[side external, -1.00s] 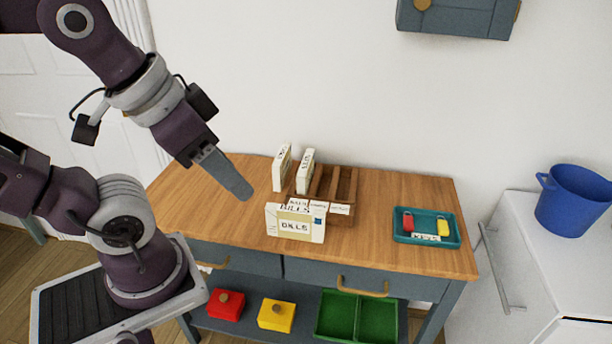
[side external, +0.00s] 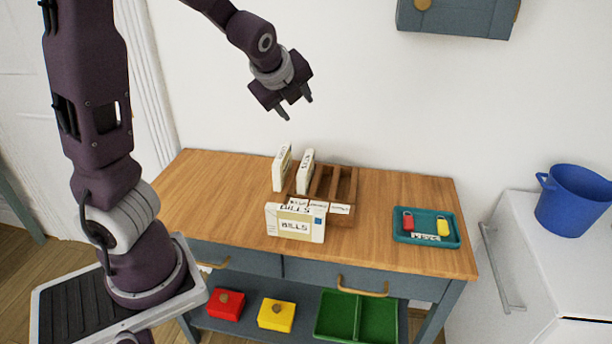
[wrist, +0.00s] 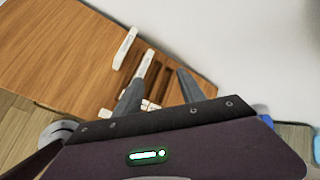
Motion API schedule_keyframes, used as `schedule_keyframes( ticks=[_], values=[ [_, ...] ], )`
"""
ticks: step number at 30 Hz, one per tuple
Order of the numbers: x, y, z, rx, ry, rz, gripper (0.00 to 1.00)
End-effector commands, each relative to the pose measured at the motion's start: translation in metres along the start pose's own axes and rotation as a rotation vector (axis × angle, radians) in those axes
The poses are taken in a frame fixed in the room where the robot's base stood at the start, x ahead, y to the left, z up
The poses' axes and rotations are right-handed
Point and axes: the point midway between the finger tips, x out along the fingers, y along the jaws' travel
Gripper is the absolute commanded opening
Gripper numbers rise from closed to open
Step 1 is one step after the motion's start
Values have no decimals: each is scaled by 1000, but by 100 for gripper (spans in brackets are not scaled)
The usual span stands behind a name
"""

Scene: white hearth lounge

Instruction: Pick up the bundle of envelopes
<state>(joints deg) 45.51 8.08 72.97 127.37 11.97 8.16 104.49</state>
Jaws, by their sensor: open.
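Two white bundles with dark writing stand upright at the back of the wooden tabletop, a left one (side external: 282,168) and a right one (side external: 305,172). A larger white bundle labelled BILLS (side external: 296,226) stands at the rack's front. I cannot tell which of these is the named bundle. My gripper (side external: 298,108) is open and empty, above and behind the upright bundles, touching nothing. In the wrist view its fingers (wrist: 160,78) spread over the rack area, with the left bundle (wrist: 125,47) beyond them.
A teal tray (side external: 399,237) with a red and a yellow tag lies at the table's right. A blue bucket (side external: 572,203) stands on a white cabinet further right. The tabletop's left part (side external: 205,195) is bare. A grey wall box (side external: 455,20) hangs above.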

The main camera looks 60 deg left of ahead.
Motion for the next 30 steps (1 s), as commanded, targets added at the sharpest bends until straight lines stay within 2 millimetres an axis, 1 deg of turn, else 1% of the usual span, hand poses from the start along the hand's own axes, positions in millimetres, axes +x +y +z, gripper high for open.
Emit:
schedule_keyframes(
  ticks=[1, 5, 8, 11, 12, 20, 26, 30],
  values=[
    [3, -6, 8, 112, -56, -17, 47],
    [2, -27, 33, 398, -204, -60, 47],
    [-6, -45, 48, 593, -314, -81, 47],
    [-18, -64, 61, 776, -426, -94, 47],
    [-19, -65, 62, 819, -451, -92, 47],
    [35, -24, 33, 806, -439, -82, 47],
    [90, 18, 0, 806, -435, -78, 47],
    [131, 48, -25, 805, -433, -80, 47]
  ],
)
